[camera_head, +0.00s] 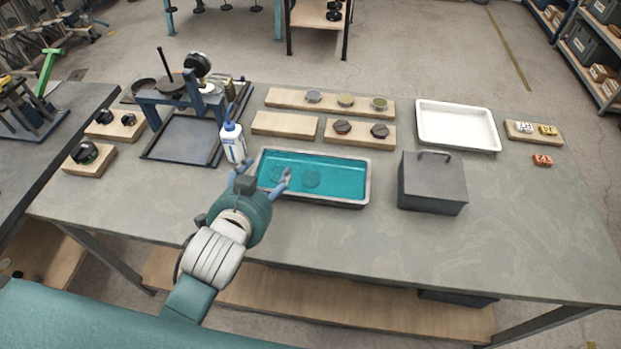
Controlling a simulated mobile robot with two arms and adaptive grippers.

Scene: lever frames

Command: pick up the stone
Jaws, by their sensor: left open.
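No object here is plainly the stone. Candidates are a dark brown lump (342,127) and a dark round piece (380,131), both on a wooden board at the middle back. A metal tray (368,180) holds teal liquid or a teal surface, with faint round shapes (311,178) in it; what they are is unclear. My left gripper (263,180) is open, its fingers spread at the tray's left end. One finger is near the tray's left edge, the other over the teal. I see nothing between them. My right gripper is not in view.
A white squeeze bottle (233,145) stands close behind my left gripper. A dark grey lidded box (432,183) stands right of the metal tray. A white tray (457,126) lies at the back right. A blue-framed press (180,110) is at left. The front right of the table is clear.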

